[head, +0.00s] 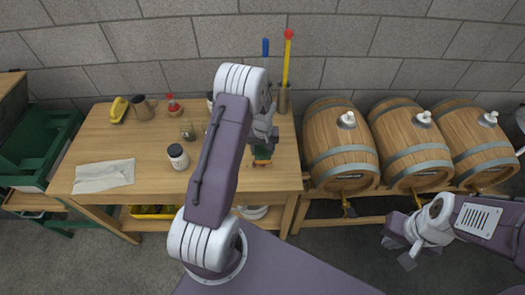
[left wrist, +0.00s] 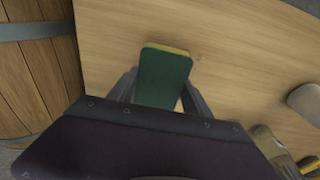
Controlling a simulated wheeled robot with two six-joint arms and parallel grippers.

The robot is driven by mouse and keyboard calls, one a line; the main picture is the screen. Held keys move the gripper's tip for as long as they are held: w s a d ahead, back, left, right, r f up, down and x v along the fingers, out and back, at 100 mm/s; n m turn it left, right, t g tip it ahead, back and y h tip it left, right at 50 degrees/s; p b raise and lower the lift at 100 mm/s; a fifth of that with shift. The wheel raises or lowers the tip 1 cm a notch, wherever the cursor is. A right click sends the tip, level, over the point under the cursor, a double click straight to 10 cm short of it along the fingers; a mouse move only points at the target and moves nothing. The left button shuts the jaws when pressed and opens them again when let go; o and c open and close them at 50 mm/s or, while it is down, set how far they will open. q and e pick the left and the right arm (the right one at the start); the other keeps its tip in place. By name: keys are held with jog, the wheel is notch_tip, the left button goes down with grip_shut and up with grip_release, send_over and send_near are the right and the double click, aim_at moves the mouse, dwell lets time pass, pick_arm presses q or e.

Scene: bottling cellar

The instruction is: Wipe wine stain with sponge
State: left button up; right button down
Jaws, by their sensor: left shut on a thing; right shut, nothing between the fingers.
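The sponge (left wrist: 163,76) has a green face and a yellow edge. My left gripper (left wrist: 158,92) is shut on it, one finger on each side. In the head view the sponge (head: 263,153) is at the right part of the wooden table (head: 140,205), low over the top or touching it; I cannot tell which. A small reddish-brown trace (head: 261,164) shows at its front edge in the head view. No clear wine stain shows elsewhere, and the sponge and arm may hide it. My right gripper (head: 399,251) is shut and empty, off the table in front of the barrels.
A white cloth (head: 104,175), a dark jar with white lid (head: 178,156), a small bottle (head: 188,131), a metal jug (head: 144,108) and a red-topped item (head: 173,106) are on the table. Tall blue- and yellow-handled tools stand behind.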

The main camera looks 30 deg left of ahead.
aim_at(262, 148)
pick_arm(q)
jog(key=shift+w+a+r+p, duration=0.1)
jog(key=shift+w+r+p, duration=0.05)
jog(key=shift+r+p, duration=0.4)
jog(key=shift+w+a+r+p, duration=0.1)
jog(key=shift+r+p, duration=0.2)
jog(key=shift+r, duration=0.75)
jog(key=shift+s+d+r+p, duration=0.1)
jog(key=shift+s+r+p, duration=0.05)
jog(key=shift+r+p, duration=0.3)
jog(key=shift+f, duration=0.1)
jog(key=shift+f, duration=0.1)
